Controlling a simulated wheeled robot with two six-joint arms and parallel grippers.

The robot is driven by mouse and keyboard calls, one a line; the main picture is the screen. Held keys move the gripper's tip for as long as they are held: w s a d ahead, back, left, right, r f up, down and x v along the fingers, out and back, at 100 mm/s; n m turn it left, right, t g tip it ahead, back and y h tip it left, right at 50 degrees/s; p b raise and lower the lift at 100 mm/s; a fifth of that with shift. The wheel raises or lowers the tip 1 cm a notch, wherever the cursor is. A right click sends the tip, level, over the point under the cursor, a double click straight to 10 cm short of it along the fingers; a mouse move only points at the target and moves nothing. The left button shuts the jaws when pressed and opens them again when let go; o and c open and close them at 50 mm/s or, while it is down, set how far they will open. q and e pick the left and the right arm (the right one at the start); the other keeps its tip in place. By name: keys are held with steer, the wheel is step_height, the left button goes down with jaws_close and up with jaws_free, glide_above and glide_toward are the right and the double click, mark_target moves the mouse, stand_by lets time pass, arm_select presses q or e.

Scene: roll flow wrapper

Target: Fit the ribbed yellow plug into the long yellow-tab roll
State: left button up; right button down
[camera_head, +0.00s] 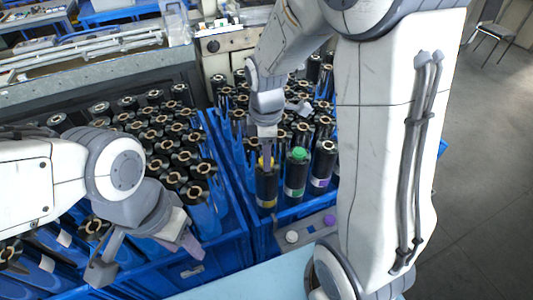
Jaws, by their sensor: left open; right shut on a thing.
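The yellow-tab roll (266,187) is black with a yellow band low on its side. It stands upright at the front of the right blue crate (285,213). My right gripper (267,150) points down over this roll and is shut on the yellow plug (266,162). The plug is at the roll's top end, partly hidden by the fingers; I cannot tell how deep it sits. My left gripper (142,262) is open and empty, low over the front of the left blue crate (190,274).
Beside the yellow-tab roll stand a roll with a green plug (297,154) and a purple-tab roll (323,165). A white plug (291,237) and a purple plug (329,221) rest in front. Many black rolls fill both crates. A pale blue surface (250,283) lies clear in front.

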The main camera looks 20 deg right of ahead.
stand_by(1.4)
steer(key=shift+r+p, duration=0.2)
steer(key=shift+p, duration=0.25)
steer(key=shift+r+p, duration=0.6)
steer(key=shift+d, duration=0.1)
steer(key=shift+f+b, duration=0.8)
steer(key=shift+f, duration=0.45)
stand_by(0.6)
steer(key=c, duration=0.7)
jaws_free()
